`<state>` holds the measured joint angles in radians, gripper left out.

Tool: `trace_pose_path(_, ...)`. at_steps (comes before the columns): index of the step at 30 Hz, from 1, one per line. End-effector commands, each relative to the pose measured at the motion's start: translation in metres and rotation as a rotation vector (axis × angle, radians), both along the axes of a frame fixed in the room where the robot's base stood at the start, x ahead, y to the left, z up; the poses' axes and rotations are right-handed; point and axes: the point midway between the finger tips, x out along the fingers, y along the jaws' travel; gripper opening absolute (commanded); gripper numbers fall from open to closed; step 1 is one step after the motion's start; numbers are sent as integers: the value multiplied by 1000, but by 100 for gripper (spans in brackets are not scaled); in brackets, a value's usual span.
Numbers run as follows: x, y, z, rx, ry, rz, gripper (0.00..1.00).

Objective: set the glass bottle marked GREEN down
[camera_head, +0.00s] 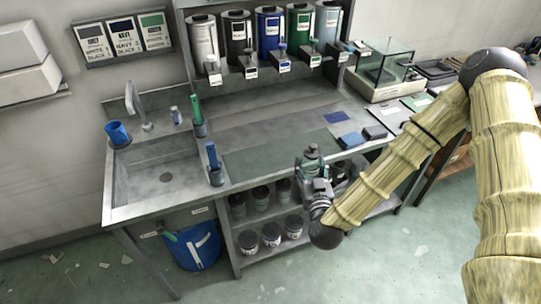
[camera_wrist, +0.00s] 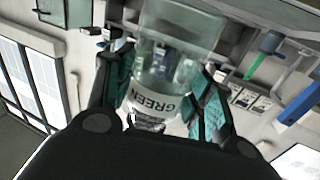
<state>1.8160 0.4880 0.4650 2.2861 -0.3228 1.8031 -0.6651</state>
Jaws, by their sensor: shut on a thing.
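The glass bottle marked GREEN (camera_wrist: 158,62) is clear, with a white label that reads upside down in the wrist view. My gripper (camera_wrist: 162,88) is shut on it, with teal finger pads on both sides of the bottle. In the head view, the bottle (camera_head: 313,150) shows as a small greenish shape at my gripper (camera_head: 312,168), by the bench's front edge. Its base is hard to make out there, and I cannot tell whether it touches anything.
The grey steel bench (camera_head: 330,110) has a dark green panel (camera_head: 265,154) left of the gripper and a sink (camera_head: 165,178) farther left. Blue and dark blocks (camera_head: 351,140) lie to the right. Several colour dispensers (camera_head: 269,32) stand behind.

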Motion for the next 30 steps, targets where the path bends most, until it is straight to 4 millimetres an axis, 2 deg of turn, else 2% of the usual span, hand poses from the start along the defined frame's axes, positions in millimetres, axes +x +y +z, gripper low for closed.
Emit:
trace_pose_path(1, 3, 11, -5, 3, -3, 15, 23)
trace_pose_path(6, 8, 43, -4, 14, 5, 48, 23)
trace_pose_path(15, 8, 89, -3, 9, 8, 82, 23)
trace_pose_path(21, 4, 106, -1, -4, 2, 84, 23)
trace_pose_path(30, 2, 115, 2, -14, -3, 76, 23)
